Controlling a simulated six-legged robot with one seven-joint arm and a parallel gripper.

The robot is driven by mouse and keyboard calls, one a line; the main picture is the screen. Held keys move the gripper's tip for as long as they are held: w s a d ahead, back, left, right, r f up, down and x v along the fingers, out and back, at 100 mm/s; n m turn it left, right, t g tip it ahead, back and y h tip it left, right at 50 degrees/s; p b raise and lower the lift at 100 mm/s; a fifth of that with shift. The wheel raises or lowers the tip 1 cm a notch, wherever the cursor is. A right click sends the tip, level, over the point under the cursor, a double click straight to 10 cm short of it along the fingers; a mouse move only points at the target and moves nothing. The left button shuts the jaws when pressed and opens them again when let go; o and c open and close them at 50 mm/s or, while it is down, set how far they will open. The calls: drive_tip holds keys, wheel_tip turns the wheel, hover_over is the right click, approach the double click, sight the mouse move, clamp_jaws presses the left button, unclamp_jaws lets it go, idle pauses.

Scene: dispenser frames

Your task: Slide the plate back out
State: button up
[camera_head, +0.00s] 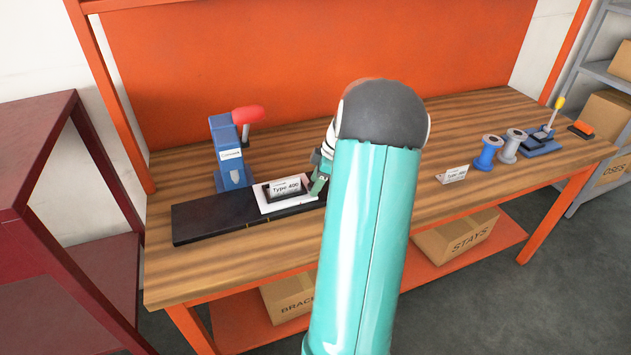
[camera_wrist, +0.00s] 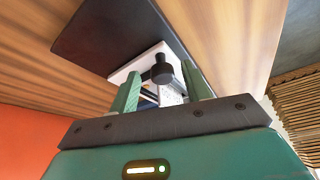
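The white plate (camera_head: 270,208) lies on the long black base (camera_head: 200,228), in front of the blue press (camera_head: 226,155) with its red handle (camera_head: 247,115). A dark block with a "Type 400" card (camera_head: 286,187) sits on the plate. My gripper (camera_head: 319,182) is at the plate's right end, mostly hidden behind my arm. In the wrist view the green fingers of my gripper (camera_wrist: 161,72) stand apart. A black knob (camera_wrist: 162,71) at the end of the white plate (camera_wrist: 125,74) shows between them, with gaps beside it.
A small label card (camera_head: 453,175), blue spool (camera_head: 487,152), grey spool (camera_head: 511,145) and a blue lever device (camera_head: 541,146) stand on the right of the wooden bench (camera_head: 300,237). The bench between the base and the card is largely clear, partly hidden by my arm.

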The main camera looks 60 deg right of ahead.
drive_tip(key=v, duration=1.3)
drive_tip(key=shift+s+r, duration=0.15)
drive_tip(key=shift+r, duration=0.15)
